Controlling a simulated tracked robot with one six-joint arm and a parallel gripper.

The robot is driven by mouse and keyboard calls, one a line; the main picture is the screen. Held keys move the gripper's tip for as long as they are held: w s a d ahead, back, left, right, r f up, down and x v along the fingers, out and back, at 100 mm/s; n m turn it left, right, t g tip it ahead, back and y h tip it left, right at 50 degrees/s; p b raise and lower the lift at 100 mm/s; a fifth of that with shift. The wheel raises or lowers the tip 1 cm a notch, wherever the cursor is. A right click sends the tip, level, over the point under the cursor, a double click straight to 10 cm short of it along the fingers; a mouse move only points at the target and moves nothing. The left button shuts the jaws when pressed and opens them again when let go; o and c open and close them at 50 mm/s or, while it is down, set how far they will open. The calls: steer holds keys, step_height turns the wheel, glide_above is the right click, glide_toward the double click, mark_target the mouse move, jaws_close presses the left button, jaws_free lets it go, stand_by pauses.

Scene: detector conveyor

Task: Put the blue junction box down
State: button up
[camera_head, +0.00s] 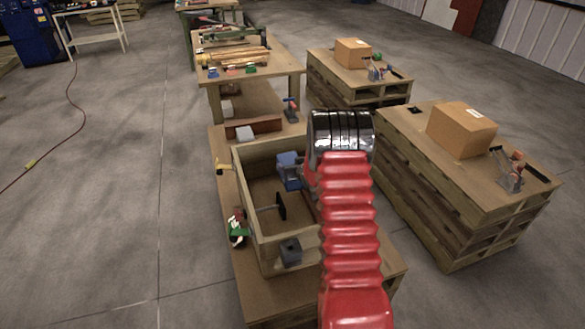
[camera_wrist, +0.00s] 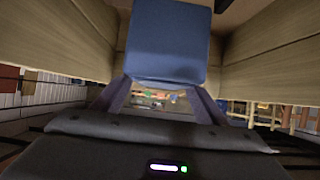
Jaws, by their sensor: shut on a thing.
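The blue junction box (camera_head: 289,170) is at the far part of the open wooden crate (camera_head: 247,214), just left of my red arm. It also fills the top middle of the wrist view (camera_wrist: 168,42), between the crate's wooden walls. My gripper (camera_wrist: 162,96) is shut on the box, with a finger at each side of its lower edge. In the head view the arm hides most of the gripper and the crate's right side. I cannot tell whether the box touches the crate floor.
A black T-shaped thing (camera_head: 281,206) lies in the crate. A dark grey box (camera_head: 290,250) is at its near wall. Pallet stacks with cardboard boxes (camera_head: 462,130) stand at the right.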

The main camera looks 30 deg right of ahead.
steer(key=shift+r, duration=0.15)
stand_by(0.6)
steer(key=shift+s+d+f, duration=0.2)
steer(key=shift+s+f, duration=0.15)
steer(key=shift+f, duration=0.15)
steer(key=shift+s+d+f, duration=0.15)
steer(key=shift+s+f, duration=0.15)
steer(key=shift+f, duration=0.15)
steer(key=shift+s+d+f+m+h, duration=0.1)
steer(key=shift+s+f+m+h, duration=0.05)
steer(key=shift+s+m+h, duration=0.15)
steer(key=shift+s+r, duration=0.2)
steer(key=w+a+r+n+y, duration=0.1)
steer(key=a+r, duration=1.5)
steer(key=a, duration=0.2)
steer(key=w+a+r+n+y, duration=0.2)
steer(key=a+r, duration=1.4)
steer(key=a, duration=0.2)
steer(key=shift+a+t+y, duration=0.3)
steer(key=shift+r, duration=0.15)
